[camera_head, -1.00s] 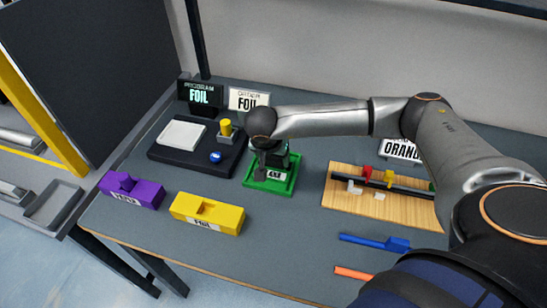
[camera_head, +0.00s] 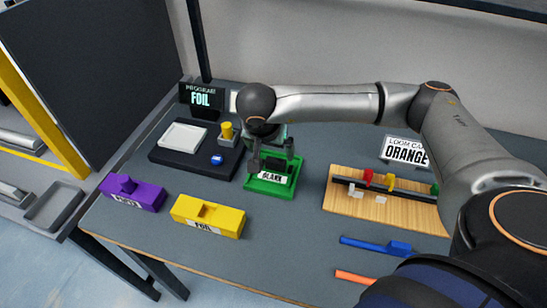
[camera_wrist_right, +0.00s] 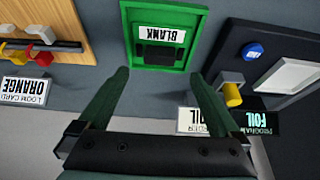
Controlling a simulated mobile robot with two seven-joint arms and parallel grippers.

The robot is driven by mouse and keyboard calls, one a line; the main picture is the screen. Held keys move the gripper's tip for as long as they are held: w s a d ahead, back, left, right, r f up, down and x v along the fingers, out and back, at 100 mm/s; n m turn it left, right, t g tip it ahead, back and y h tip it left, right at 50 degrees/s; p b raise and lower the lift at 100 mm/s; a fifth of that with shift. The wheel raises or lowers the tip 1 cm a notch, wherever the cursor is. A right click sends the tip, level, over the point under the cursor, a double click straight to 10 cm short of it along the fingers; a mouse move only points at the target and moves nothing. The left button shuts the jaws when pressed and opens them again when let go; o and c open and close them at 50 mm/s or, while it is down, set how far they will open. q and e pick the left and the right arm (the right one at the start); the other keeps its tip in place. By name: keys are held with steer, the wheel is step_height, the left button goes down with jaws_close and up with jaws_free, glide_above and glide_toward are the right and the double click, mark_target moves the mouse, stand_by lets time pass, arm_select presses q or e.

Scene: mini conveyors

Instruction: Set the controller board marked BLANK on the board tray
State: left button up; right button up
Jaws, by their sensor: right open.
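The controller board, with a dark block on it and a white label reading BLANK (camera_head: 272,177), lies in the green board tray (camera_head: 250,185) near the middle of the table. In the right wrist view the board's dark block (camera_wrist_right: 160,55) and label sit inside the rim of the green tray (camera_wrist_right: 128,40). My right gripper (camera_head: 273,160) is over the tray, its two fingers spread. In the right wrist view the open fingers (camera_wrist_right: 160,85) hold nothing, and the board is beyond their tips. My left gripper is not in view.
A dark station with a white pad (camera_head: 183,136), yellow knob and blue button stands left of the tray, under a FOIL sign (camera_head: 201,98). Purple (camera_head: 132,192) and yellow (camera_head: 207,214) blocks lie in front. A wooden board (camera_head: 340,200) and ORANGE card (camera_head: 406,150) are right.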

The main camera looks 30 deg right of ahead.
steer(key=shift+v, duration=2.1)
